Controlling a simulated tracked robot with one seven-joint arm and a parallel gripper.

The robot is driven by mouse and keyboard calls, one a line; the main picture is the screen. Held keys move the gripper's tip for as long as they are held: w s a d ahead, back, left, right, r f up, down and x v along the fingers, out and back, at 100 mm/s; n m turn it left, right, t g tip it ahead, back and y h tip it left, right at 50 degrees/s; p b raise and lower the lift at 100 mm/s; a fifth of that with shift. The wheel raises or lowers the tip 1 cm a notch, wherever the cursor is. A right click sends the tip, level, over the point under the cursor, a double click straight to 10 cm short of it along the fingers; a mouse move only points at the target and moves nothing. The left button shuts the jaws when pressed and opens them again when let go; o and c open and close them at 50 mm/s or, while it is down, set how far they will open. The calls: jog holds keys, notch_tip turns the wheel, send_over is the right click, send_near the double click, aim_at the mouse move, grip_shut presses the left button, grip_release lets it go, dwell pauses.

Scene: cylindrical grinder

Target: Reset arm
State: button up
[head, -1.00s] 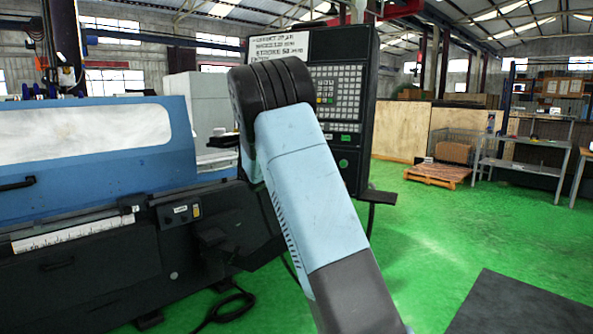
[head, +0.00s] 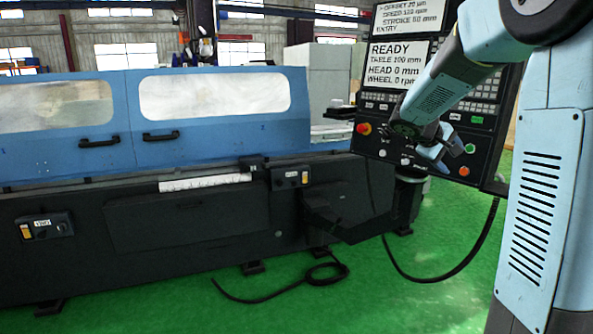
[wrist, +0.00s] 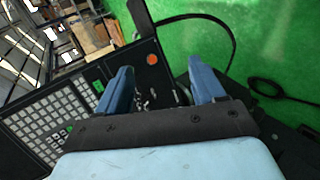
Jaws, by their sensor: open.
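My arm reaches in from the right side of the head view. My gripper (head: 432,152) is in front of the lower part of the control panel (head: 484,160) and looks empty. Its fingers partly cover the panel's buttons, and I cannot tell whether they touch it. In the wrist view my gripper (wrist: 162,72) has its two blue fingers well apart, with panel buttons seen between them. A red button (wrist: 152,59) lies beyond the fingers there. The panel screen (head: 398,52) reads READY, TABLE 100 mm, HEAD 0 mm, WHEEL 0 rpm.
The grinder's blue cover (head: 120,145) has two closed windowed doors with dark handles. Its black base (head: 150,255) fills the left and middle. A black cable (head: 290,294) lies on the green floor (head: 400,310), and another hangs below the panel. Open floor lies in front.

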jog(key=s+a+m+y, duration=0.1)
jog(key=s+a+y, duration=0.2)
jog(key=s+a, duration=0.3)
jog(key=s+a+f+m+y, duration=0.1)
jog(key=s+a, duration=0.5)
jog(key=s, duration=0.9)
jog(key=s+a+f+m+t+y, duration=0.1)
jog(key=s+a+m+y, duration=0.1)
jog(key=s+a+y, duration=0.4)
jog(key=s, duration=0.5)
